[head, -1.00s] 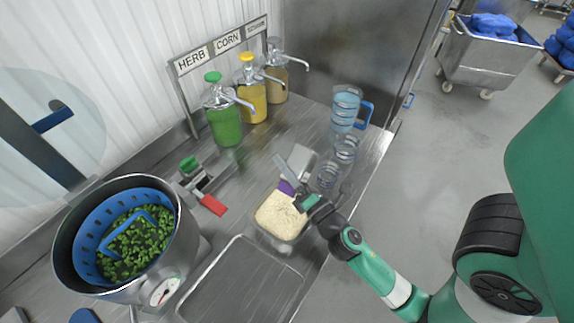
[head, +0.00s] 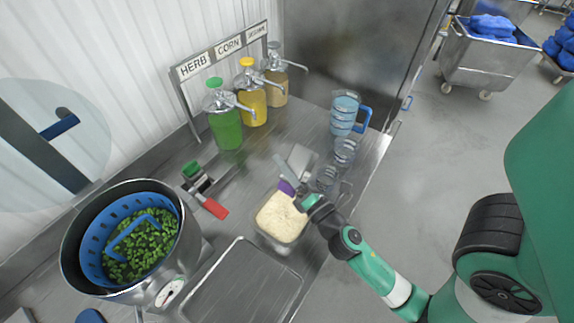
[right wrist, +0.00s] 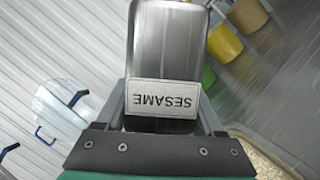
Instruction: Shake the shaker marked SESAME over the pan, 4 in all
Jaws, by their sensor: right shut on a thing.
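The silver metal shaker (head: 301,158) is in my right gripper (head: 297,182). In the right wrist view the shaker (right wrist: 166,50) stands between the two fingers, and its SESAME label reads upside down. My right gripper is shut on it. In the head view the shaker is just beyond the far edge of a clear-sided pan of pale rice (head: 282,218); I cannot tell its exact height or whether its top points down. No falling sesame shows. The rice also shows at the lower right in the right wrist view (right wrist: 250,149). My left gripper is out of view.
An empty metal tray (head: 243,287) lies nearer than the rice. A pot with a blue strainer of greens (head: 140,245) stands left. Green, yellow and tan pump bottles (head: 228,125) stand at the back. Clear containers (head: 345,150) stand close on the right. A red-handled tool (head: 215,208) lies left.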

